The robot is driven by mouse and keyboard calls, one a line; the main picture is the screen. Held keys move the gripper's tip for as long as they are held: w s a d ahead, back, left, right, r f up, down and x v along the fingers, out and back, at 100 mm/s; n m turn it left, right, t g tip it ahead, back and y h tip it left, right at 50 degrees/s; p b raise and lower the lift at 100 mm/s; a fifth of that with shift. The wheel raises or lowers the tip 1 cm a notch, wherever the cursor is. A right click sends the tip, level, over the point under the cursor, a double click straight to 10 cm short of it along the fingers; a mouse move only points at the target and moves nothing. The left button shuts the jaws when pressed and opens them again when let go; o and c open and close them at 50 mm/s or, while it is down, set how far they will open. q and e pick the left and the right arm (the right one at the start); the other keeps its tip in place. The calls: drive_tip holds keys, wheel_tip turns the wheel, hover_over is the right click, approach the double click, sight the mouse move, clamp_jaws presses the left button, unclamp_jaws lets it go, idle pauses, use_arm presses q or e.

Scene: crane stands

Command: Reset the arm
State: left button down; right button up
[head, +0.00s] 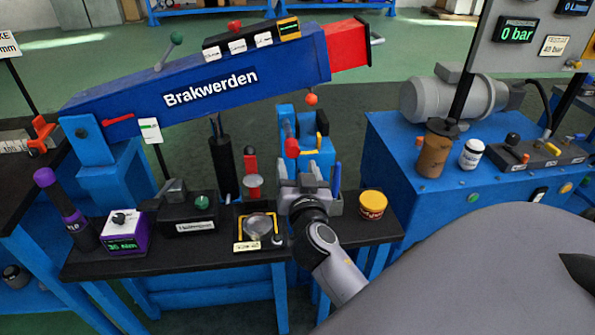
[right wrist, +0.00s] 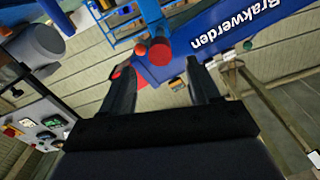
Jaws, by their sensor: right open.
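The crane stand's blue arm (head: 200,85), lettered "Brakwerden", slopes up to the right and ends in a red section (head: 348,45). An orange-red ball (head: 311,99) hangs beneath it. My right gripper (head: 304,176) is over the black bench, beside a red-tipped lever (head: 291,147) and a blue upright handle (head: 337,176). In the right wrist view, its two fingers (right wrist: 162,80) stand apart with nothing between them, and the blue arm (right wrist: 225,35) lies beyond them. I cannot tell whether the gripper touches anything. My left gripper is not in view.
The black bench (head: 160,262) holds a purple torque box (head: 123,230), a black box (head: 188,212), a round dish (head: 259,226) and a yellow-red tin (head: 373,204). At right, a blue pump cabinet (head: 430,212) carries a motor (head: 450,98), a brown cylinder and a white jar.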

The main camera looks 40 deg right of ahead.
idle(0.5)
drive_tip(key=s+a+f+n+g+y+p, duration=0.2)
drive_tip(key=s+a+f+n+y+p, duration=0.1)
drive_tip(key=s+a+f+n+y, duration=0.2)
drive_tip(key=s+a+f+n+g+y+p, duration=0.3)
drive_tip(key=s+a+f+n+y, duration=0.2)
drive_tip(key=s+a+f, duration=0.4)
drive_tip(key=s+f+y, duration=0.1)
drive_tip(key=s, duration=0.3)
drive_tip(key=shift+s+a+f+n+p, duration=0.2)
drive_tip(key=shift+s+f+n+p, duration=0.1)
drive_tip(key=shift+s+n, duration=0.1)
